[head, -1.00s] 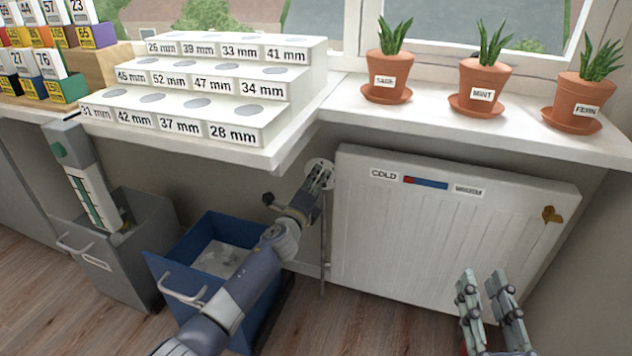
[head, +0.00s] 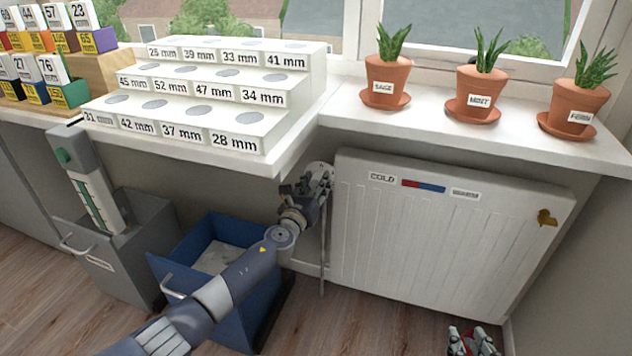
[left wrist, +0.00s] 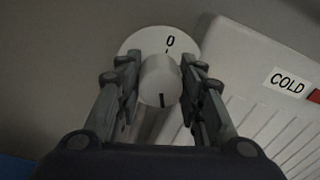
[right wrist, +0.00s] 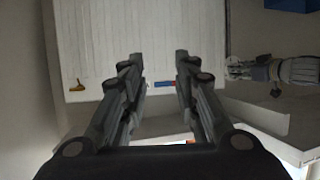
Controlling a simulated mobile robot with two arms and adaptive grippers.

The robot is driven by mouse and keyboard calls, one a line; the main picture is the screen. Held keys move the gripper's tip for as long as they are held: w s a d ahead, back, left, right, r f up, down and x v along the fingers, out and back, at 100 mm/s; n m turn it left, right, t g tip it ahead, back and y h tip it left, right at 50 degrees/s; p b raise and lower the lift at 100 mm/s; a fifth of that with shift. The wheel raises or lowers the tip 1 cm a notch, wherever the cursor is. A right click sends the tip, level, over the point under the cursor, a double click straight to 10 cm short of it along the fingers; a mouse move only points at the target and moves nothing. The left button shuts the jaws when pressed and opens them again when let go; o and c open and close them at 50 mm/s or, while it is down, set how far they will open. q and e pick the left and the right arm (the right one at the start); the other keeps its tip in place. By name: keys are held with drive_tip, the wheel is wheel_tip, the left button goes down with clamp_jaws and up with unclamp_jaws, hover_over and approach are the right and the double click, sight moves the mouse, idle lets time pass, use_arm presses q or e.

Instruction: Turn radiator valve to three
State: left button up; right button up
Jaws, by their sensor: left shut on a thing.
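The white radiator valve knob (left wrist: 160,80) sits in front of a round white dial plate (left wrist: 134,42) in the left wrist view. The plate shows a 0 at the top, and a dark mark on the knob's face points down, away from it. My left gripper (head: 318,180) has its fingers on both sides of the knob and is shut on it. In the head view the gripper mostly hides the knob. The white radiator (head: 430,240) stands to the right, with a COLD label and a red-blue strip. My right gripper (right wrist: 163,58) is open and empty, low before the radiator.
A white windowsill (head: 345,115) overhangs the valve and radiator, carrying several potted plants and a stepped white block. A blue open bin (head: 190,262) and a grey bin (head: 120,265) stand on the floor to the left. A brass fitting (head: 546,217) is at the radiator's right.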

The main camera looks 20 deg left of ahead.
use_arm(q)
drive_tip(key=shift+m+p, duration=0.35)
drive_tip(key=shift+m, duration=0.75)
use_arm(e)
drive_tip(key=shift+s+d+f+g+h, duration=0.15)
drive_tip(key=shift+s+d+f+g, duration=0.15)
drive_tip(key=shift+s+f+g, duration=0.5)
drive_tip(key=shift+s+d+f+g+h, duration=0.2)
drive_tip(key=shift+s+f+g, duration=0.25)
drive_tip(key=shift+f, duration=0.5)
use_arm(q)
drive_tip(key=shift+f, duration=0.1)
drive_tip(key=o, duration=1.1)
drive_tip(key=s, duration=1.2)
drive_tip(key=shift+a, duration=0.35)
